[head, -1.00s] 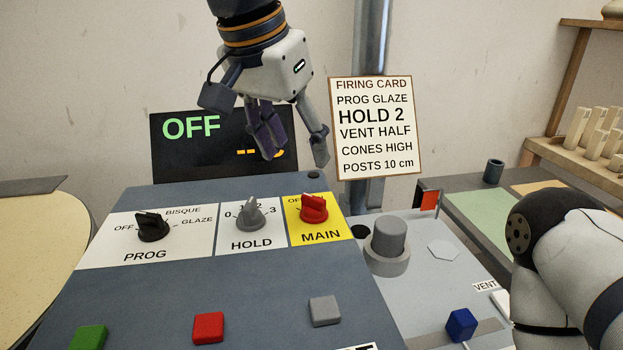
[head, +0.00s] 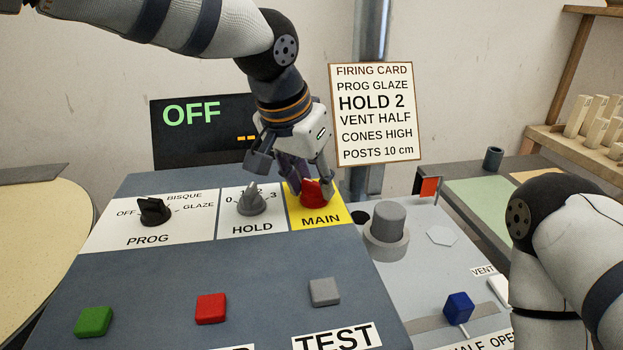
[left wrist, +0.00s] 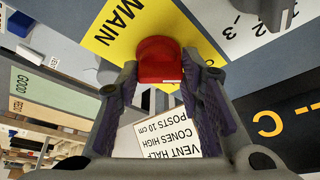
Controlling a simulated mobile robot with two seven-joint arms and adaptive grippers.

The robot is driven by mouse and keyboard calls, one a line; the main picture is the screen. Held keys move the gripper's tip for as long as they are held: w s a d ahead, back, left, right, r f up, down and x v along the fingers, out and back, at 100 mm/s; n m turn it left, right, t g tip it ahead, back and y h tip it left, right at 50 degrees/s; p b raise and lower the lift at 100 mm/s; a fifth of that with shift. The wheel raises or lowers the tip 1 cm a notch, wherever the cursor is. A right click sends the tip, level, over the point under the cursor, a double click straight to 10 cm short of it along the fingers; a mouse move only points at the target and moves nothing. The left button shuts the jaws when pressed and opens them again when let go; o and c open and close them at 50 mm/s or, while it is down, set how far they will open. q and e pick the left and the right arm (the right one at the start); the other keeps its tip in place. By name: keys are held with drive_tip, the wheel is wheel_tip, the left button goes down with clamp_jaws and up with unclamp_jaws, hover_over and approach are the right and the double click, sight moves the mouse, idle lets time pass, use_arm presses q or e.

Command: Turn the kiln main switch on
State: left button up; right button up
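The kiln main switch is a red knob (head: 312,196) on the yellow MAIN plate (head: 343,215) at the right end of the panel's knob row. It also shows in the left wrist view (left wrist: 160,62). My left gripper (head: 313,187) is lowered over this knob, with one finger on each side of it. In the left wrist view the fingers (left wrist: 162,70) stand apart around the knob, and firm contact cannot be made out. The knob's pointer and the plate's position labels are largely hidden. The display (head: 190,116) reads OFF in green. My right gripper is out of view.
The grey HOLD knob (head: 251,199) and black PROG knob (head: 154,211) stand to the left. Green (head: 94,321), red (head: 211,308) and grey (head: 324,291) buttons lie in front. A grey cylinder (head: 387,228) stands close on the right, below the firing card (head: 374,115).

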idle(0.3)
use_arm(q)
drive_tip(key=m, duration=0.2)
drive_tip(key=m+g+h, duration=0.1)
drive_tip(key=shift+w+f+m, duration=0.15)
drive_tip(key=shift+m, duration=0.25)
drive_tip(key=m+g+b, duration=0.1)
drive_tip(key=m, duration=0.3)
drive_tip(key=shift+w+f+m+g+h+b, duration=0.1)
drive_tip(key=shift+m+g+h+b, duration=0.2)
drive_tip(key=shift+g+b, duration=0.1)
drive_tip(key=m+g+b, duration=0.1)
drive_tip(key=m, duration=0.1)
drive_tip(key=m+g, duration=0.1)
drive_tip(key=m, duration=0.2)
drive_tip(key=shift+w+b, duration=0.15)
drive_tip(key=shift+b, duration=0.25)
drive_tip(key=shift+m+g+b, duration=0.6)
drive_tip(key=shift+m+g, duration=0.1)
drive_tip(key=shift+m, duration=1.4)
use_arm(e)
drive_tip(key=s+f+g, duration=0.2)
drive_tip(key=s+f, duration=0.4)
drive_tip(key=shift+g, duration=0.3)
use_arm(q)
drive_tip(key=shift+m, duration=0.3)
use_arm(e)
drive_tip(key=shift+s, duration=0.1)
